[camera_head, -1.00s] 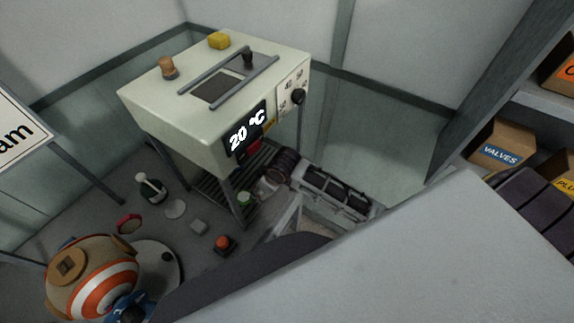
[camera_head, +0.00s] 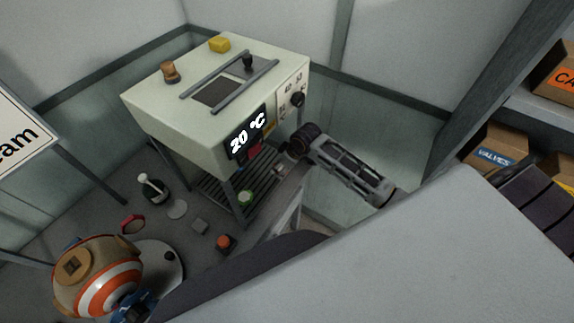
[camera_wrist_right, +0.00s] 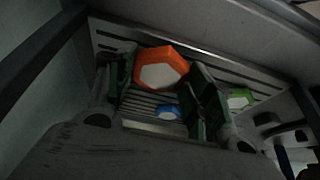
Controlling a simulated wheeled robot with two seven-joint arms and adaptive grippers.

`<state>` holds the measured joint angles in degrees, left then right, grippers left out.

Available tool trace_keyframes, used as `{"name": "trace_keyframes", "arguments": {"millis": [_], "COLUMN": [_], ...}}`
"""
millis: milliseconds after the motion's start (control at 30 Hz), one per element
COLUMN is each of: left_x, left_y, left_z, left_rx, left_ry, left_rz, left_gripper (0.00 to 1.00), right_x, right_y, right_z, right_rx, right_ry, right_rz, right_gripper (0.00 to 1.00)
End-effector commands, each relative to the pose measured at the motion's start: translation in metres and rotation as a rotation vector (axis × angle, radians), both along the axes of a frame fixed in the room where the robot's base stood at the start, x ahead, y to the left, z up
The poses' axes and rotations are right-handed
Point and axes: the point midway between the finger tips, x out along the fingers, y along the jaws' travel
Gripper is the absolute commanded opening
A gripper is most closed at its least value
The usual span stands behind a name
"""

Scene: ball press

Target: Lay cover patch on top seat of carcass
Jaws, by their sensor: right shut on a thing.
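The carcass (camera_head: 98,277) is a round ball with tan panels and orange and white rings at the lower left of the head view. A tan panel with a square mark (camera_head: 73,265) is on its upper left side. My right gripper (camera_wrist_right: 163,80) is shut on an orange hexagonal patch with a white face (camera_wrist_right: 161,72), held between its green-lined fingers. In the head view the right gripper (camera_head: 291,152) is beside the press's lower rack, far from the carcass; its fingertips and the patch are hard to make out there.
The cream press (camera_head: 190,110) with a 20 °C display stands over a slatted rack. A green patch (camera_wrist_right: 239,98) and a blue patch (camera_wrist_right: 167,112) lie on the rack. A bottle (camera_head: 153,188), a red button (camera_head: 225,242) and small items stand between press and carcass.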

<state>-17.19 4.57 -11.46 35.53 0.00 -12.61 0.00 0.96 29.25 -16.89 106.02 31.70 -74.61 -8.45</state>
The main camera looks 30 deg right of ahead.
Motion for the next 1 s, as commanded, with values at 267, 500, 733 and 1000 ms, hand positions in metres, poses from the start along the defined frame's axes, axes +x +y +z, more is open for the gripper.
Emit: {"name": "trace_keyframes", "arguments": {"millis": [267,500,733,1000], "left_x": [0.000,0.000,0.000,0.000], "left_y": [0.000,0.000,0.000,0.000], "left_z": [0.001,0.006,0.012,0.012], "left_rx": [0.000,0.000,0.000,0.000], "left_ry": [0.000,0.000,0.000,0.000], "left_rz": [0.000,0.000,0.000,0.000], "left_gripper": [0.78,0.78,0.78,0.78], "right_x": [0.002,0.016,0.015,0.015], "right_y": [-0.003,-0.027,-0.026,-0.026], "right_z": [0.000,0.001,-0.025,-0.032], "right_rx": [-0.001,-0.003,-0.001,-0.001], "right_ry": [0.000,0.000,0.001,-0.001], "right_rz": [0.000,-0.002,0.000,0.001], "right_gripper": [0.37,0.37,0.37,0.37]}}
